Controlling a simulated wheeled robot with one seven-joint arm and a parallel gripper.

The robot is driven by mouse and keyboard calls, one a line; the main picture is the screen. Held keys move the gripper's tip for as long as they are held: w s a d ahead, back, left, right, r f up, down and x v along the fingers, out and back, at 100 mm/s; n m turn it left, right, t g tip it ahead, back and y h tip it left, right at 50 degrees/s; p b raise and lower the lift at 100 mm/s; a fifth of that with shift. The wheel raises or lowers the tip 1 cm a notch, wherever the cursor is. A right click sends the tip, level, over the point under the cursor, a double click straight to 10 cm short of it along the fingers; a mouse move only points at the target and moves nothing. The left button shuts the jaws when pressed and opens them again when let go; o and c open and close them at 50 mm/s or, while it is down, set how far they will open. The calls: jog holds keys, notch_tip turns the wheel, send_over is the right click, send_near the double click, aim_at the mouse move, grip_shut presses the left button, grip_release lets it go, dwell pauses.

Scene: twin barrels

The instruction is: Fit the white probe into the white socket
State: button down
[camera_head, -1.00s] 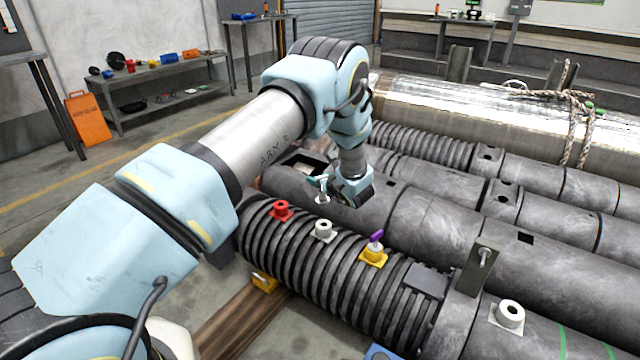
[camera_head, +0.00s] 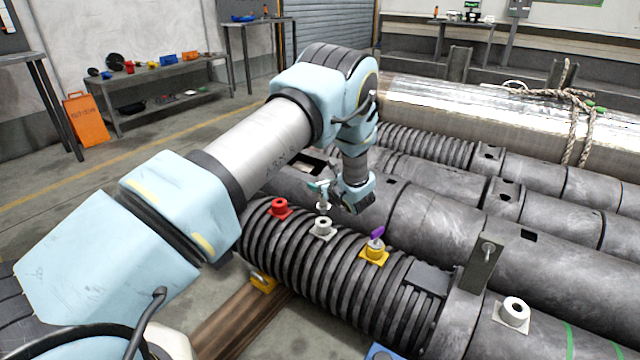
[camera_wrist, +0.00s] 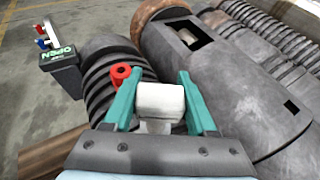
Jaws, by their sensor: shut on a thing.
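My gripper (camera_head: 320,187) has teal fingers, shut on the white probe (camera_wrist: 160,100). In the head view the probe (camera_head: 323,207) hangs just above the white socket (camera_head: 322,228), with a small gap apparent between them. This socket sits on the ribbed dark barrel (camera_head: 320,268), between the red socket and the yellow one. In the wrist view the probe's pale block fills the space between the fingers, and the white socket is hidden.
The red socket (camera_head: 279,209) stands close on the left. A yellow socket (camera_head: 374,250) holding a purple-topped probe (camera_head: 376,234) stands to the right. Another white ring-shaped fitting (camera_head: 514,311) is at far right. A dark upright bracket (camera_head: 482,268) rises between them.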

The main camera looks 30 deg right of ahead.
jog(key=shift+f+b, duration=0.65)
jog(key=shift+f, duration=0.55)
jog(key=shift+b, duration=0.45)
dwell(0.8)
jog(key=shift+f+b, duration=1.55)
jog(key=shift+f, duration=0.45)
jog(key=shift+c, duration=0.6)
grip_release()
jog(key=v, duration=1)
jog(key=shift+s+p, duration=0.3)
jog(key=shift+s, duration=0.1)
jog(key=shift+a+r, duration=0.1)
jog(key=shift+r, duration=0.05)
